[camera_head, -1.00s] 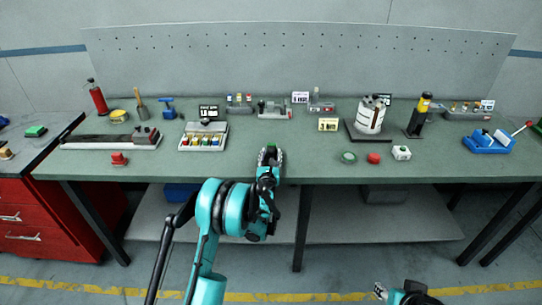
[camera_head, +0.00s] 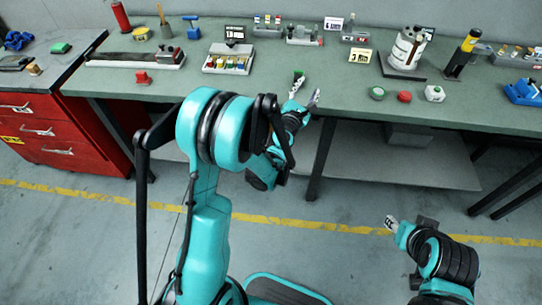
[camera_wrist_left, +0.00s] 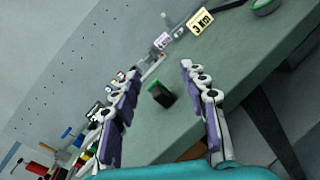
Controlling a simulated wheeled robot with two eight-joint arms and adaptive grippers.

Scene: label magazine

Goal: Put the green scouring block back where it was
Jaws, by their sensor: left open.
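A small dark block with a green top, which looks like the green scouring block (camera_wrist_left: 160,94), stands on the bench. In the left wrist view it lies between the spread fingers, apart from both. In the head view its green top (camera_head: 298,73) shows at the bench's front, beside the fingertips. My left gripper (camera_head: 305,92) is open and empty; its fingers also show in the left wrist view (camera_wrist_left: 160,80). A grey label magazine (camera_head: 229,62) with several coloured blocks stands behind, to the left. My right gripper (camera_head: 391,223) is low in front of the bench; its jaws are too small to read.
Another green block (camera_head: 61,48) lies on the red cabinet at left. A red piece (camera_head: 142,78) stands left on the bench. A green roll (camera_head: 377,93), a red piece (camera_head: 404,97) and a white block (camera_head: 434,93) stand right. The bench front between is mostly clear.

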